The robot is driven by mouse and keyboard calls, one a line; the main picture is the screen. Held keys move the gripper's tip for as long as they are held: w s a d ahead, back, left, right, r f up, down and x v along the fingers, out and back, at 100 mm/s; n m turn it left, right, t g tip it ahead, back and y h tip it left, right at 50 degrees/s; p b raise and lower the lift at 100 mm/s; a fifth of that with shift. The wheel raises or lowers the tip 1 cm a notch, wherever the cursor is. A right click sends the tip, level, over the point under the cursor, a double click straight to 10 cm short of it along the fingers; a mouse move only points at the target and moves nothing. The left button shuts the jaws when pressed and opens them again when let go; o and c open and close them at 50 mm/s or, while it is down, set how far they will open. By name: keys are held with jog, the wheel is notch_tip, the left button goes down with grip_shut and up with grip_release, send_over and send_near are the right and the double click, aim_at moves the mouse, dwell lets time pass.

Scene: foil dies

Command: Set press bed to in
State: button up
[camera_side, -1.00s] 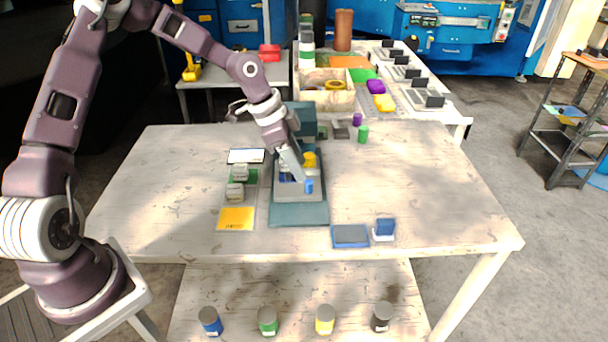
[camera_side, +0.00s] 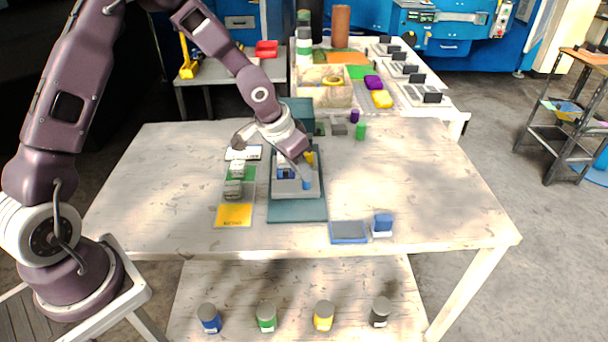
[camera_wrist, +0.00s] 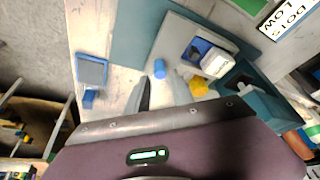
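The press has a teal base (camera_side: 296,209) and a teal upright (camera_side: 297,108) behind it. Its grey bed (camera_side: 296,190) lies on the base, forward of the upright, with bare base showing in front. A short blue peg (camera_side: 307,183) stands at the bed's front right; it shows in the wrist view (camera_wrist: 160,68). A yellow knob (camera_side: 309,157) sits farther back, also in the wrist view (camera_wrist: 198,87). My gripper (camera_wrist: 163,85) is low over the bed, close to the blue peg. Its fingers look apart and empty; contact with the peg cannot be told.
Left of the press are a yellow card (camera_side: 234,215), a green card with small grey blocks, and a white card (camera_side: 243,153). A blue pad (camera_side: 348,232) and a blue stamp (camera_side: 383,224) lie at front right. The table's right side is clear.

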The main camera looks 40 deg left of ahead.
jog(key=x, duration=0.3)
jog(key=shift+w+f, duration=0.2)
jog(key=shift+f, duration=0.15)
jog(key=shift+c, duration=0.2)
grip_shut()
dwell(0.9)
